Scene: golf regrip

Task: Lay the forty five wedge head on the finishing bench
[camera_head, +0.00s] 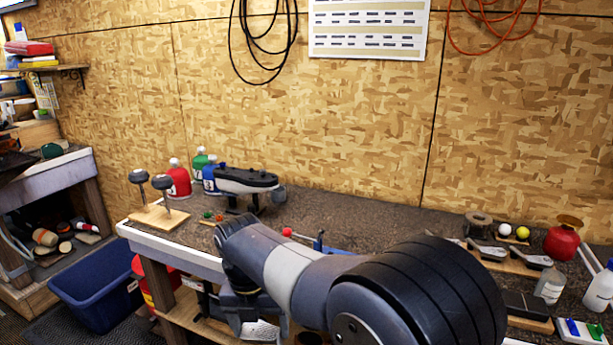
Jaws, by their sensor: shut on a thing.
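My arm reaches from the lower right across the front of the long dark-topped bench (370,226). Its wrist bends down at the bench's front edge. My gripper (246,318) is low in front of that edge, partly in view, and shut on a pale thing (262,330). I cannot tell for sure whether this is the forty five wedge head. Grey club heads (487,251) rest on a wooden rack at the right of the bench; their markings are too small to read. I cannot tell which bench is the finishing bench.
A wooden block with two upright posts (160,216), coloured bottles (179,181) and a dark machine (246,180) stand at the bench's left. A red-knobbed tool (288,232) lies mid-bench. A red canister (562,241) stands right. A blue bin (98,290) is on the floor.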

